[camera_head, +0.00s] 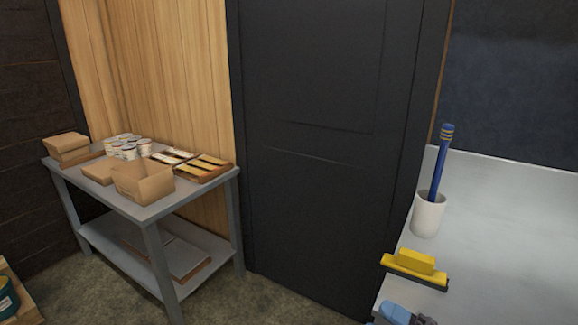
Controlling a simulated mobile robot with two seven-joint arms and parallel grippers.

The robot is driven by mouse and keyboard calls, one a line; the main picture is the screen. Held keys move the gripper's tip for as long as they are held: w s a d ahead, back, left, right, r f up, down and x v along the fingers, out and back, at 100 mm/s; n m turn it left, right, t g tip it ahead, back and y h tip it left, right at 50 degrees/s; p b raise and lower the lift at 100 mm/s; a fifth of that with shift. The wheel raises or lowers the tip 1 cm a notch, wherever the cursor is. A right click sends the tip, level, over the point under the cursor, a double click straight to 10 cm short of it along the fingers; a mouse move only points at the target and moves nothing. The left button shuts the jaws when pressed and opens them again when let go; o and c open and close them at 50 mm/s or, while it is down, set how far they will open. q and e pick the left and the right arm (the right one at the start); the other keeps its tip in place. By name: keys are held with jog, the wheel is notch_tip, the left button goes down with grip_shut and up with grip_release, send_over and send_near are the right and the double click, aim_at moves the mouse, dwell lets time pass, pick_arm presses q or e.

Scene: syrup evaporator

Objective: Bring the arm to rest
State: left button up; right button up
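Neither of my grippers shows in the head view, and I see no part of either arm that I can be sure of. What they hold, if anything, is out of sight.
A grey table (205,193) at left bears cardboard boxes (145,184), several cans (128,148) and a wooden tray (205,172). A pale counter (500,215) at right bears a white cup (428,215) with a blue stick (441,165), a yellow squeegee-like tool (415,262) and a cut-off blue object (395,313).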

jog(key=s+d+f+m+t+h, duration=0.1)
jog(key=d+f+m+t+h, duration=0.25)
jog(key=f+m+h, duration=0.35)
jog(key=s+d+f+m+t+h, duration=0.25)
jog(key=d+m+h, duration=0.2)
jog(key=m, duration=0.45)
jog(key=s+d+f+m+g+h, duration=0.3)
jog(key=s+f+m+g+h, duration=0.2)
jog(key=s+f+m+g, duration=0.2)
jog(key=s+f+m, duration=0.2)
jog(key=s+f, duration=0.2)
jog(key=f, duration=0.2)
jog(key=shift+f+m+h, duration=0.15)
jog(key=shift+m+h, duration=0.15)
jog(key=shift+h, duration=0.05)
